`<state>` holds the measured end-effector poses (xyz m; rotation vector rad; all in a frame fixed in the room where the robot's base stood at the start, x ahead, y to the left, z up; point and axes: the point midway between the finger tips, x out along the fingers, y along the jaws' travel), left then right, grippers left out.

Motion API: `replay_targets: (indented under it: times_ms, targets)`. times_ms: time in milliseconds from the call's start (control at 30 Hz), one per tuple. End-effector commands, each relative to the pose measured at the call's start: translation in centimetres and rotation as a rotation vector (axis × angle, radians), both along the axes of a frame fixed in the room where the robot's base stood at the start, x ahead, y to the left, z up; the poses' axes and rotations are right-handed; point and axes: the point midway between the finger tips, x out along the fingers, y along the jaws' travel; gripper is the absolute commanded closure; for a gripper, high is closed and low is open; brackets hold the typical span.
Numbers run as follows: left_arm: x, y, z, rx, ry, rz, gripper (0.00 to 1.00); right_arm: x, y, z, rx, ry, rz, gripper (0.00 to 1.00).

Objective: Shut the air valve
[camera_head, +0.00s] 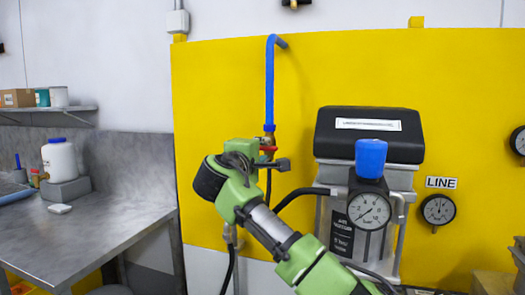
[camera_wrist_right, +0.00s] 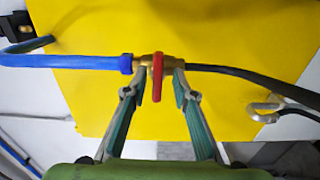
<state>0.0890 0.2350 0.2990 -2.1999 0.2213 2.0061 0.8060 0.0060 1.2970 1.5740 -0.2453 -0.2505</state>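The air valve is a brass fitting with a red lever handle (camera_wrist_right: 157,80), below a blue pipe (camera_head: 270,85) on the yellow panel. In the right wrist view the handle appears to lie across the line of the pipe. My right gripper (camera_wrist_right: 160,85) is open, with one fingertip on each side of the handle and visible gaps to it. In the head view, my right gripper (camera_head: 268,160) is at the valve and hides most of it; a bit of the red handle (camera_head: 268,148) shows above. My left gripper is in neither view.
Right of the valve stands a regulator unit with a blue knob (camera_head: 371,158) and a gauge (camera_head: 369,211). A black hose (camera_head: 301,193) runs close to my right gripper. A steel bench (camera_head: 100,225) with a white bottle (camera_head: 59,159) is at left. Upper panel is clear.

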Motion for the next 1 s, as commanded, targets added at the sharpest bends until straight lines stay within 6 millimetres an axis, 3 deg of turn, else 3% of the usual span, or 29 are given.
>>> replay_targets:
  times_ms: [467, 1000]
  targets:
    - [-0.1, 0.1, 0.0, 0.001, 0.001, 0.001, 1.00, -0.8, 0.4, 0.2, -0.002, -0.004, 0.003, 0.74]
    - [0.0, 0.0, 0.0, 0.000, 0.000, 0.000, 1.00, -9.1, 3.1, 0.1, -0.002, -0.003, 0.004, 0.74]
